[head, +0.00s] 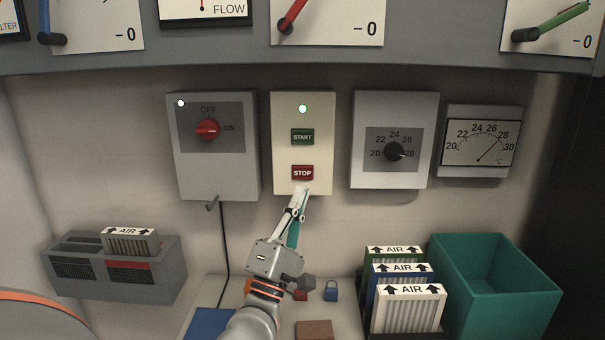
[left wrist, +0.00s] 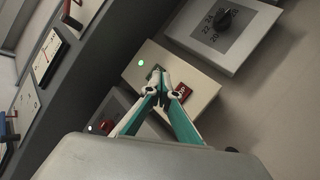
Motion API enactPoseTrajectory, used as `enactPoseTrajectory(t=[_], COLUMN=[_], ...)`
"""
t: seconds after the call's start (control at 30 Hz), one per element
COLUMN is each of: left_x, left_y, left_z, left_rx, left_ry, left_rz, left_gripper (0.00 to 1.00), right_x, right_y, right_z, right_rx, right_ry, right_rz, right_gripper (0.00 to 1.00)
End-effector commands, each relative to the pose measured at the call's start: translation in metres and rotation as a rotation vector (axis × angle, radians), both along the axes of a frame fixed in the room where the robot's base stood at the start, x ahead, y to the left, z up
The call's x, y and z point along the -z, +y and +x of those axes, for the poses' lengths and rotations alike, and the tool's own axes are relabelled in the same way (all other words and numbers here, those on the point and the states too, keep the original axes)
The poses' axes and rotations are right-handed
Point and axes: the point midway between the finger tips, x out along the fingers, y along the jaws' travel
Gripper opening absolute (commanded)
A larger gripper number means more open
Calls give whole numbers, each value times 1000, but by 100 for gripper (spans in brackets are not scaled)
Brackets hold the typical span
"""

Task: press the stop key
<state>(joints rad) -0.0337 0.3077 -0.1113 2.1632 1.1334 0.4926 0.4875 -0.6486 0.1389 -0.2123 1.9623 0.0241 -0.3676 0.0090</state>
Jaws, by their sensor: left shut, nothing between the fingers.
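The red STOP key (head: 302,173) sits low on a cream control box (head: 318,105), below the green START key (head: 302,137). A green lamp (head: 302,109) glows at the top of the box. My left gripper (head: 303,190) is shut and empty, its fingertips just below the STOP key in the head view. In the left wrist view the shut fingertips (left wrist: 158,72) overlap the box face, with the red STOP key (left wrist: 183,91) beside them and the START key mostly hidden. I cannot tell whether the fingertips touch the box. My right gripper is not in view.
A grey box with a red OFF/ON knob (head: 207,128) is left of the control box; a dial box (head: 395,180) and a thermometer (head: 481,140) are right. Below stand a grey filter housing (head: 115,275), AIR filters (head: 408,310) and a green bin (head: 500,300). A shelf with gauges overhangs above.

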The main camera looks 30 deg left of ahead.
Motion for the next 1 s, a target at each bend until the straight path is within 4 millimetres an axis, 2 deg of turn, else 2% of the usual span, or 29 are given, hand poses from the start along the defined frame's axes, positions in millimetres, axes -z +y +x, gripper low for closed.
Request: enactPoseTrajectory(t=[0.27, 0.73, 1.0], left_x=[1, 2, 1], left_y=[5, 35, 44], left_z=[8, 58, 74], left_rx=[-2, -2, -1], left_ry=[0, 1, 1], left_rz=[4, 6, 4], left_gripper=[0, 0, 0], right_x=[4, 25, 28], right_y=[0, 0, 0], right_z=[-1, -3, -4], right_rx=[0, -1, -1], right_ry=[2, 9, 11], right_rz=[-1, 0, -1], right_gripper=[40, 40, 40])
